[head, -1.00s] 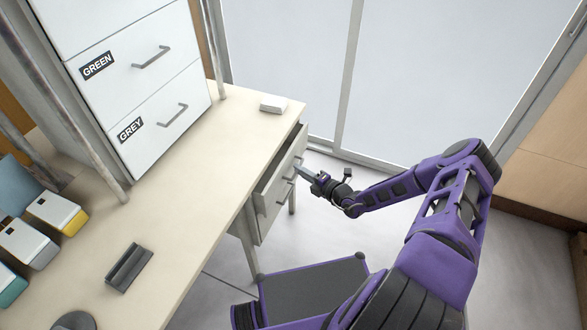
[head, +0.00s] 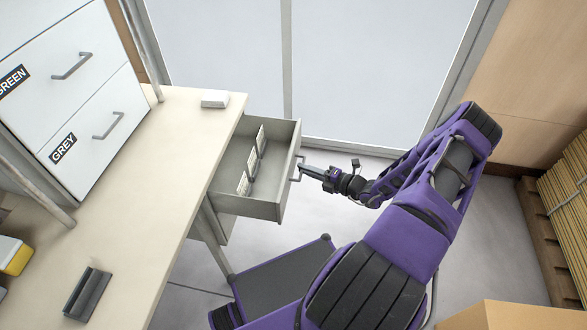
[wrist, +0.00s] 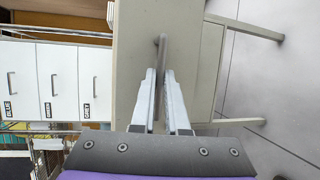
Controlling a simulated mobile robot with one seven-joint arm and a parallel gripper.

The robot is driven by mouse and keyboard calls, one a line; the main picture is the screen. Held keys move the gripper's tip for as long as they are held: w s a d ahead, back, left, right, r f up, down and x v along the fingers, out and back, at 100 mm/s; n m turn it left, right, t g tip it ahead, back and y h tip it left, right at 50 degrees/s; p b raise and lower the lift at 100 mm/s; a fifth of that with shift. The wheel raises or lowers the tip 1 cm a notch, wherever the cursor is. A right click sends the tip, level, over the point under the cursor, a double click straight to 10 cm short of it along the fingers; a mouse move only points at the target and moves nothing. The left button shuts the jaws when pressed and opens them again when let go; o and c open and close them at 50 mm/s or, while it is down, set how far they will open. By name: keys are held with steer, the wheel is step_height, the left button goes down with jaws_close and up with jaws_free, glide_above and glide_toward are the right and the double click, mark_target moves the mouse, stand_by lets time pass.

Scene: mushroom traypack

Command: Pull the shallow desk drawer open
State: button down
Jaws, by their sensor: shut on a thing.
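The shallow desk drawer (head: 262,207) is pulled out from under the right end of the desk (head: 185,148), and its inside shows in the head view. Several white cards or packets (head: 252,160) stand in a row inside it. My gripper (head: 305,170) is at the drawer's front, shut on its bar handle (head: 298,168). In the wrist view the two fingers of my gripper (wrist: 165,80) lie on either side of the handle (wrist: 161,48), with the drawer front (wrist: 138,60) behind it.
A white cabinet with labelled drawers (head: 105,95) stands on the desk. A small white block (head: 215,98) lies near the desk's far edge, and a dark grey holder (head: 88,292) nearer. A cardboard box (head: 510,315) is at lower right. Floor (head: 400,262) shows right of the drawer.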

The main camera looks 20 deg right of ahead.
steer(key=shift+s+d, duration=0.65)
steer(key=shift+d, duration=0.1)
steer(key=c, duration=0.9)
jaws_free()
steer(key=v, duration=1.7)
steer(key=shift+s+d+p, duration=0.15)
steer(key=shift+p, duration=0.15)
